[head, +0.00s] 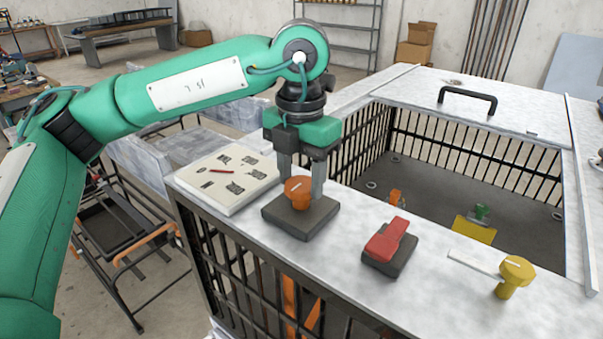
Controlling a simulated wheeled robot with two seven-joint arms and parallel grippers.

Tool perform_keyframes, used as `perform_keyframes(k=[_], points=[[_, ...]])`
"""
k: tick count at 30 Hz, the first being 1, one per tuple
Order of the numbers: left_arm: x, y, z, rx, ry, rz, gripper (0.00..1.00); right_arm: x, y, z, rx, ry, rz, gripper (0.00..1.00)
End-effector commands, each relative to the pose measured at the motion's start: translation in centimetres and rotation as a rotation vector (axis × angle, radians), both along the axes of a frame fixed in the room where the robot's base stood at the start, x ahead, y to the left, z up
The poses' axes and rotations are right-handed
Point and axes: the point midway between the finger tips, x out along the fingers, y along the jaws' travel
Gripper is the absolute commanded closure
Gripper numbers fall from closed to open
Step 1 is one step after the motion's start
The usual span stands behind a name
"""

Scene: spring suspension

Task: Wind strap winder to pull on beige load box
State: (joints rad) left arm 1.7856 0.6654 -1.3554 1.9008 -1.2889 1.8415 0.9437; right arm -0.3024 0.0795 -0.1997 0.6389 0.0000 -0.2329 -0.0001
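An orange knob (298,192) stands on a dark square base (301,216) on the near top rim of the cage; it looks like the strap winder. My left gripper (302,181) points straight down over it, with one finger on each side of the knob and no clear gap. It appears shut on the knob. Orange strap-like strips (289,306) show behind the bars below the base. I cannot make out a load box clearly; an off-white slab with dark pictograms (226,178) lies left of the knob. My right gripper is out of view.
A red lever on a dark base (390,246) and a yellow knob (516,272) stand to the right on the pale rim (455,291). Inside the barred cage are small orange, green and yellow parts (474,231). A black handle (467,97) is on the far rim.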

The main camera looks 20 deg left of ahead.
Motion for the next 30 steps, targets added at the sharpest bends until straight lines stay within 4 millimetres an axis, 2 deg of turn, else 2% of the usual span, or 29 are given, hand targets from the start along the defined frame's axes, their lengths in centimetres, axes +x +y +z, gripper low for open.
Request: perform_keyframes(k=[4,11,17,24,30], points=[[0.0,0.0,0.0,0.001,-0.001,-0.004,0.75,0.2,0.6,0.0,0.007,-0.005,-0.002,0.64],[0.1,0.0,-0.2,-0.002,-0.001,-0.067,0.75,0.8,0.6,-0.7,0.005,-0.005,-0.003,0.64],[0.1,-0.1,-0.3,-0.005,-0.003,-0.202,0.75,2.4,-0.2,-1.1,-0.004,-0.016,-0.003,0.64],[0.1,-0.1,-0.2,-0.005,-0.002,-0.419,0.75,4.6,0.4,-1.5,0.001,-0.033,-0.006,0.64],[0.1,-0.1,0.1,-0.004,-0.003,-0.591,0.75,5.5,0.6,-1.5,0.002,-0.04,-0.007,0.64]])
